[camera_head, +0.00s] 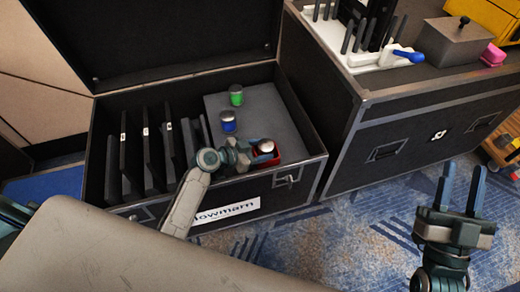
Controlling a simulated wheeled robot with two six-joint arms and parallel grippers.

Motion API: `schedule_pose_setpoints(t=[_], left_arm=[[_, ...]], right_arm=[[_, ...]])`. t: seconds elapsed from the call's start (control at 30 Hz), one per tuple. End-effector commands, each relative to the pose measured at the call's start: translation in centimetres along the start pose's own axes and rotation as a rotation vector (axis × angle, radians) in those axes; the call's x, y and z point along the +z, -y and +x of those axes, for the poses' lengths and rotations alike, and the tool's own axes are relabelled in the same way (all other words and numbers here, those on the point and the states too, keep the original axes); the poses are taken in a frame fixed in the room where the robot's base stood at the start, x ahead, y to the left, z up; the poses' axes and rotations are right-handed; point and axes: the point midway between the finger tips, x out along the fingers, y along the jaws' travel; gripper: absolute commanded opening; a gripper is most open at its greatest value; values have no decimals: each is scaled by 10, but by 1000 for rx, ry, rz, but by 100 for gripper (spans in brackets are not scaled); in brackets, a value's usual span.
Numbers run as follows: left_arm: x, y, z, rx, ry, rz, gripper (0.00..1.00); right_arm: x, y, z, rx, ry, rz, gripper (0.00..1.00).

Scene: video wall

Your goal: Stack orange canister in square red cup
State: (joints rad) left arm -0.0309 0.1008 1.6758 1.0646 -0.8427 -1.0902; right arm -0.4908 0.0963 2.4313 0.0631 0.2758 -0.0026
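A square red cup (268,160) stands at the front right of the grey panel in the open black case. A canister with a pale lid (266,146) shows at the cup's top and seems to sit in it. I see little of its side, so I cannot confirm that it is orange. My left gripper (255,152) is beside the cup's left side. Its fingers are small and overlap the cup, so I cannot tell its opening or grip. My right gripper (460,191) is open and empty above the carpet at the right.
A green canister (236,95) and a blue canister (228,121) stand on the grey panel (268,109). Several upright dark panels fill the case's left half. A second black case (415,125) stands at the right, carrying a white rack, a grey box and other items.

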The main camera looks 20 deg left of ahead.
Motion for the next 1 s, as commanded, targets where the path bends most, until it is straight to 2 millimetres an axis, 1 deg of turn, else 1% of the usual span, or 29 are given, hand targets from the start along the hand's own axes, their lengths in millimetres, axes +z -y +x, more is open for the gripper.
schedule_pose_setpoints(t=[0.03,0.3,0.47,0.67,0.7,0.8,0.9,1.0], left_arm=[[14,-5,1,12,24,-7,71],[13,-5,0,12,24,-8,71],[8,-5,-1,12,23,-8,71],[0,-5,-4,13,22,-9,71],[1,-5,-10,12,24,-8,71],[0,-5,-36,12,22,-5,71],[-1,-4,-54,10,19,-6,71],[-2,-3,-68,10,17,-6,71]], right_arm=[[2,0,-1,-1,2,0,36],[4,0,-2,2,20,4,36],[28,0,-13,16,172,27,36],[65,2,-36,22,419,59,36],[70,3,-40,23,455,64,36],[76,4,-45,23,496,70,36],[80,4,-49,23,526,73,36],[83,4,-51,23,543,75,36]])
